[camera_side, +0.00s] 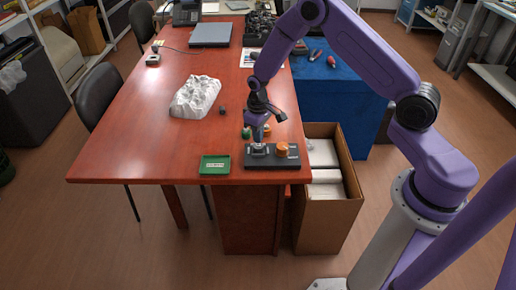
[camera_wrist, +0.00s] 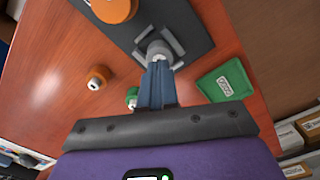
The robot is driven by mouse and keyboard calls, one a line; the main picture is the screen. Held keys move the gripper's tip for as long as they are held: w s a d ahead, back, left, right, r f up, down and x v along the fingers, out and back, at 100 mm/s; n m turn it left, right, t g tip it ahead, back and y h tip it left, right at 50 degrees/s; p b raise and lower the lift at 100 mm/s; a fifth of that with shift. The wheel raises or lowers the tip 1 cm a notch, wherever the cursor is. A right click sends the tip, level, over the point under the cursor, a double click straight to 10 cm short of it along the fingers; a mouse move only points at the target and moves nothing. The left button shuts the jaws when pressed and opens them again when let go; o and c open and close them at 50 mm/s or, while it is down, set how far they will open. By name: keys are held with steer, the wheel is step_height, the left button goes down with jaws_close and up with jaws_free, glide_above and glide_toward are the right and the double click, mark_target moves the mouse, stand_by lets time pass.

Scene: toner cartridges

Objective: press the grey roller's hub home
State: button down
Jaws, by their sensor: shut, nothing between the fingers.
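The dark base plate (camera_side: 290,164) lies near the table's front edge; it also shows in the wrist view (camera_wrist: 196,18). The grey roller (camera_wrist: 158,48) is on this plate, a pale round hub in its middle between raised grey side pieces. It is small in the side view (camera_side: 257,148). My gripper (camera_side: 258,139) points down over the grey roller, its fingers together and empty. In the wrist view the fingertips (camera_wrist: 158,66) overlap the hub's near edge. I cannot tell whether they touch it or how deep the hub sits. An orange roller (camera_side: 282,149) is on the same plate.
A green labelled tray (camera_side: 215,165) lies left of the plate. A loose orange piece (camera_wrist: 98,77) and a green piece (camera_wrist: 131,96) stand behind the plate, close to my gripper. A white crumpled form (camera_side: 195,97) lies farther back. The table's left front is clear.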

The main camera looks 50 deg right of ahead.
steer(key=shift+r, duration=2.75)
steer(key=s+a+r+n, duration=0.5)
steer(key=s+a+r, duration=0.4)
steer(key=s+r, duration=0.45)
steer(key=s+d+r+n, duration=0.1)
steer(key=s+r+n, duration=0.1)
steer(key=s, duration=0.8)
steer(key=s+d+r+n, duration=0.2)
steer(key=s, duration=0.9)
steer(key=shift+d+r+n, duration=0.15)
steer(key=shift+d+n, duration=0.1)
steer(key=shift+n, duration=0.05)
